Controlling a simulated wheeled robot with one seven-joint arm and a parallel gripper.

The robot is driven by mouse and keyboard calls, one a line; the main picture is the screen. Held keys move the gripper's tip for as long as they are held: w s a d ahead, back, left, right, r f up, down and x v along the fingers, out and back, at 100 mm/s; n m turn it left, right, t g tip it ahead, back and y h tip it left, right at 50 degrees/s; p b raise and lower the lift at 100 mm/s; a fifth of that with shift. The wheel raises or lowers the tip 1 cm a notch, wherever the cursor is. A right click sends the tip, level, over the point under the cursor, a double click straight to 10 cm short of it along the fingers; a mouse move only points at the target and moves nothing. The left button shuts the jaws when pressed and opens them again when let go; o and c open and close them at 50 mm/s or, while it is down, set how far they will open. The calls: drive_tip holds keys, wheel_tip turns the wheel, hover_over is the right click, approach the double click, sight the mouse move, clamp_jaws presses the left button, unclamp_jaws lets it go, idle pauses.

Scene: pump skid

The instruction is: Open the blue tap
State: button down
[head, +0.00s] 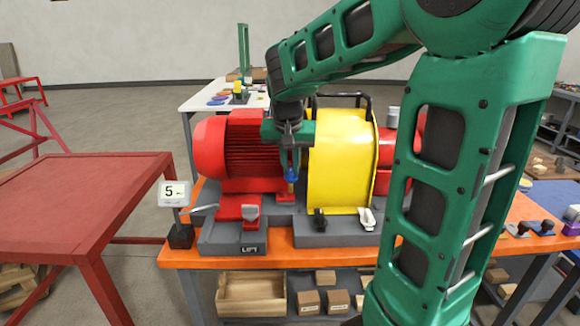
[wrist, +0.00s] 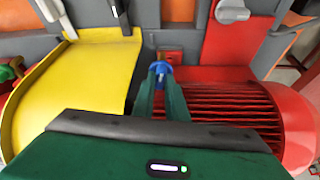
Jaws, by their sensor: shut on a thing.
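The blue tap (head: 292,175) sits low between the red ribbed motor (head: 252,145) and the yellow guard (head: 340,165). In the wrist view the tap (wrist: 160,69) shows as a small blue piece between my fingertips, with a brass-coloured part just beyond it. My gripper (head: 290,163) reaches down from above into the gap, and its fingers (wrist: 160,78) are shut on the tap. The fingers hide part of the tap, so I cannot tell how far it is turned.
The yellow guard (wrist: 85,75) and the red motor (wrist: 240,110) stand close on either side of my fingers. A red table (head: 80,190) is at left.

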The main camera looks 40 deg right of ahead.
drive_tip(key=shift+s+f+n+y, duration=0.15)
drive_tip(key=shift+n+y, duration=0.25)
drive_tip(key=shift+n, duration=0.6)
drive_tip(key=c, duration=2)
unclamp_jaws()
drive_tip(key=shift+c, duration=0.2)
drive_tip(key=shift+s+a+r, duration=0.1)
drive_tip(key=shift+a+r, duration=0.05)
drive_tip(key=shift+r, duration=0.55)
drive_tip(key=v, duration=0.9)
drive_tip(key=shift+s+r, duration=0.2)
drive_tip(key=shift+s, duration=0.05)
drive_tip(key=shift+a, duration=0.1)
